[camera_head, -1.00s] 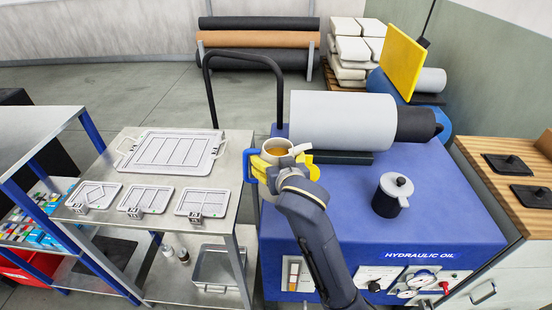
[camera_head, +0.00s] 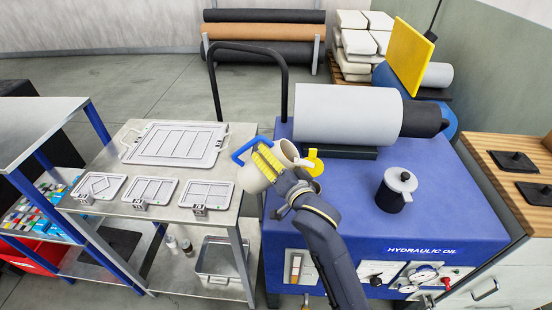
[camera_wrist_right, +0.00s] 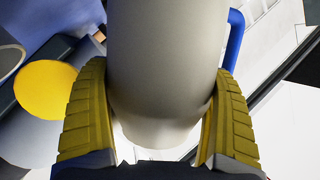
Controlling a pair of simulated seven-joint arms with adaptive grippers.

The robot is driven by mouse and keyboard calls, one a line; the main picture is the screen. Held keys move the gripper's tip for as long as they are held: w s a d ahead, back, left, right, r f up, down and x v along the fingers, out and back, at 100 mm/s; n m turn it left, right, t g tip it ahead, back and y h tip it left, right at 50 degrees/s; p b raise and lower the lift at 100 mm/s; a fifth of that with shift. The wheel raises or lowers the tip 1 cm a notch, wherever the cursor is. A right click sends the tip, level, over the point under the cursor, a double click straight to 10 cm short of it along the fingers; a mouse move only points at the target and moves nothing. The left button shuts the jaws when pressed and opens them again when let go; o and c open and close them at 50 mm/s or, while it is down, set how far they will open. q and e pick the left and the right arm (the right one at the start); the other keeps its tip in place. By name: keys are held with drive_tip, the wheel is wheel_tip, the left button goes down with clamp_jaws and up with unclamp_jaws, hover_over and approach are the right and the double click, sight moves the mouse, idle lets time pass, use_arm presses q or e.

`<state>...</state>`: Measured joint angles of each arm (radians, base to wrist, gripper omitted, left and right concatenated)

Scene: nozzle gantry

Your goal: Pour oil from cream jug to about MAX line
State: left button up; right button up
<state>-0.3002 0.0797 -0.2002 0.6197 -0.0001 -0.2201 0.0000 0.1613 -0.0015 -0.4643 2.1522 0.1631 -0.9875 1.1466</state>
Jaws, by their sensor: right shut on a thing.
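The cream jug (camera_head: 250,180) with a blue handle (camera_head: 238,152) is tilted in the head view, above the left back part of the blue hydraulic oil unit (camera_head: 440,220). My right gripper (camera_head: 275,165) is shut around its body. In the right wrist view the jug (camera_wrist_right: 163,60) sits between both yellow fingers. Its mouth points right, close to a white neck with a yellow round cap (camera_head: 316,163). I cannot tell whether oil is flowing. A sight gauge (camera_head: 295,268) on the unit's front shows orange low down; its marks are too small to read. My left gripper is out of view.
A grey cylinder (camera_head: 345,112) lies along the unit's back. A metal table (camera_head: 225,215) with several trays stands left. A black hoop handle (camera_head: 248,52) rises behind the jug.

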drive_tip(key=shift+m, duration=0.4)
drive_tip(key=shift+s+d+f+m+t+y, duration=0.1)
drive_tip(key=shift+d+f+m+t+y, duration=0.15)
drive_tip(key=shift+m+t+y, duration=0.25)
drive_tip(key=shift+d+r+m+t, duration=0.3)
drive_tip(key=shift+r+m, duration=0.2)
drive_tip(key=shift+m, duration=0.1)
drive_tip(key=shift+d+r+m+t, duration=0.2)
drive_tip(key=shift+d+r+m, duration=0.05)
drive_tip(key=shift+r+m, duration=0.3)
idle(6.0)
